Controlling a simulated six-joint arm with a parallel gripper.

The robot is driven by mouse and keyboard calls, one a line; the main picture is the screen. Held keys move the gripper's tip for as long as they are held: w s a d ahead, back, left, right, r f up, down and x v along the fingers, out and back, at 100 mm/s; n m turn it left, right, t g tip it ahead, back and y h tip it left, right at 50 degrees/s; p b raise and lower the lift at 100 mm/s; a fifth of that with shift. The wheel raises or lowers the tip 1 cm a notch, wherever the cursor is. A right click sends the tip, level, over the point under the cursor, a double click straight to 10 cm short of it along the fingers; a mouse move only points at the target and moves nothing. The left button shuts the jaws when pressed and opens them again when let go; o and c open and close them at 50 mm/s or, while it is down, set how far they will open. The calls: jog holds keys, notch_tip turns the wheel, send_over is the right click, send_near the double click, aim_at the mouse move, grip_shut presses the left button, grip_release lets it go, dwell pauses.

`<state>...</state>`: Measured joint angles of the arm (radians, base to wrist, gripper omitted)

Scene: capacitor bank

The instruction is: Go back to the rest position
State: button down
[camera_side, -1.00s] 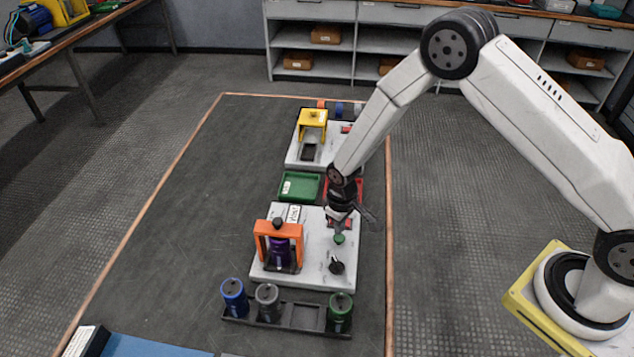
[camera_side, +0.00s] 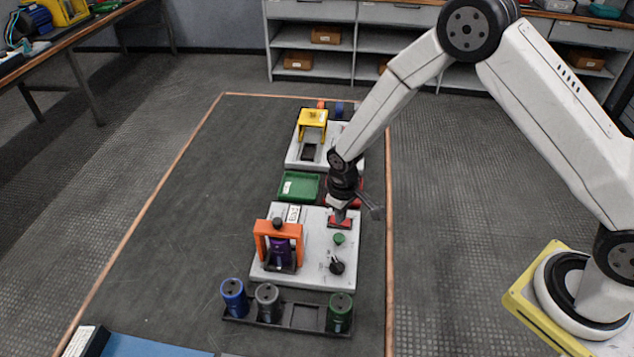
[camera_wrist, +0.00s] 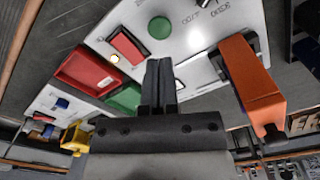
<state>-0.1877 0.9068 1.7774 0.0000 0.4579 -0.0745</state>
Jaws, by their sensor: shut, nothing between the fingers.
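My gripper (camera_side: 340,215) is over the near white panel (camera_side: 318,270), close to its red rocker switch (camera_side: 341,223). In the wrist view my gripper (camera_wrist: 159,62) has its fingers pressed together with nothing between them. That view shows the red switch (camera_wrist: 127,46) and the round green button (camera_wrist: 160,28) apart from the fingertips. In the side view the green button (camera_side: 339,239) and a black knob (camera_side: 337,267) are on the panel. A purple capacitor (camera_side: 280,250) stands under the orange clamp frame (camera_side: 262,228), which also shows in the wrist view (camera_wrist: 250,78).
A black rack (camera_side: 303,316) in front holds blue, grey and green capacitors, with one empty slot. Behind the panel are a green tray (camera_side: 299,186) and a partly hidden red tray. Farther back is another white panel with a yellow frame (camera_side: 313,118). The table's left side is clear.

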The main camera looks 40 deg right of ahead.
jog(key=shift+s+d+r, duration=0.1)
jog(key=shift+d+r, duration=0.05)
jog(key=shift+r, duration=0.35)
jog(key=s+d+r+m+t, duration=0.1)
jog(key=s+d+r, duration=0.3)
jog(key=s+r, duration=0.3)
jog(key=s+d+r+m+t, duration=0.1)
jog(key=s+d+r, duration=0.3)
jog(key=s+r, duration=0.4)
jog(key=shift+s+r+m+t, duration=0.2)
jog(key=shift+r+m+t, duration=0.1)
jog(key=shift+r+m, duration=0.3)
